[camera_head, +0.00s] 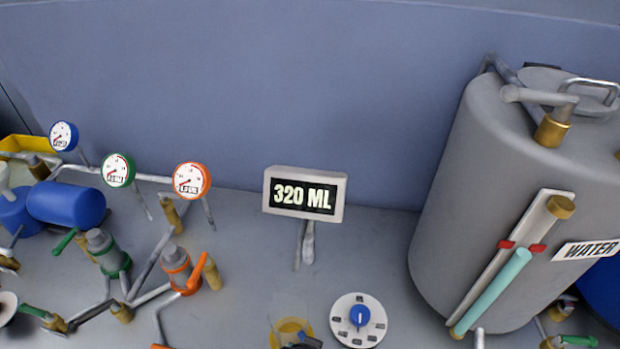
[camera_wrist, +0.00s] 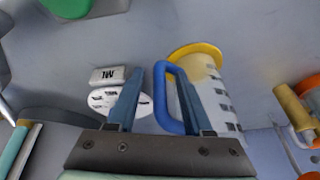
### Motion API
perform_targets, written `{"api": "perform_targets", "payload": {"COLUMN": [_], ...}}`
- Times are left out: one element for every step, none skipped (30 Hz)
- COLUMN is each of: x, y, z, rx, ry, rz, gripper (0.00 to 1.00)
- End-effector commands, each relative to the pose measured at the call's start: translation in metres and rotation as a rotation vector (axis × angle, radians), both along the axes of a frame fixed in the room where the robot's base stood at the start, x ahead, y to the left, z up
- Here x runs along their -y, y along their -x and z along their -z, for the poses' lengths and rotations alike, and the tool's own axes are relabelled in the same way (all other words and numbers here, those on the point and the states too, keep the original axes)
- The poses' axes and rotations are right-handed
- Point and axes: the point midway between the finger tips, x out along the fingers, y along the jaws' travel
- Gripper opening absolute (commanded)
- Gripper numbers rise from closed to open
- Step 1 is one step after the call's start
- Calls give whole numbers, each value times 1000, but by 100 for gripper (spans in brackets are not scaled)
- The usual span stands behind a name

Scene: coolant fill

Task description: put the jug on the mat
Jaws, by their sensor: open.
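The jug (camera_wrist: 212,92) is pale with dark marks and a blue handle (camera_wrist: 166,95). In the wrist view it lies right of centre. My gripper (camera_wrist: 158,75) is open, and the handle shows between its two fingers; I cannot tell whether either finger touches it. A yellow round part (camera_wrist: 190,50) shows at the jug's upper end. I cannot tell whether it is the jug's own or the mat. In the head view a yellow round thing (camera_head: 290,328) is at the bottom edge, partly cut off, with a dark piece over it. No mat is clearly identifiable.
A white dial with a blue knob (camera_head: 360,316) stands beside the yellow thing. A display reading 320 ML (camera_head: 304,194) stands behind. A grey water tank (camera_head: 480,200) fills the right. Pipes, valves and gauges (camera_head: 192,180) crowd the left.

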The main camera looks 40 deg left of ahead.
Motion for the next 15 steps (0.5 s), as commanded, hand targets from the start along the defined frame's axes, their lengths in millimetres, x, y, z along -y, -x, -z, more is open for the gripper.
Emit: {"api": "perform_targets", "payload": {"x": [0, 0, 1, 1, 2, 3, 4, 5, 7, 8, 9, 11, 12, 13, 14], "y": [0, 1, 2, 3, 4, 6, 8, 10, 12, 14, 16, 20, 22, 23, 26], "z": [-4, -5, -9, -12, -16, -22, -27, -32, -40, -46, -52, -59, -64, -70, -77], "rx": [1, 2, 2, 3, 2, 3, 2, 3, 4, 5, 5, 4, 4, 4, 4], "ry": [0, -1, -2, -2, -2, -3, -2, -1, -2, -2, -2, -1, -1, -1, -1], "rz": [0, 0, 0, 0, 1, 1, 1, 1, 1, 1, 0, 0, 0, 0, 0], "gripper": [51, 51, 51, 51, 51, 51, 51, 51, 51, 51, 51, 51, 51, 51, 51]}}
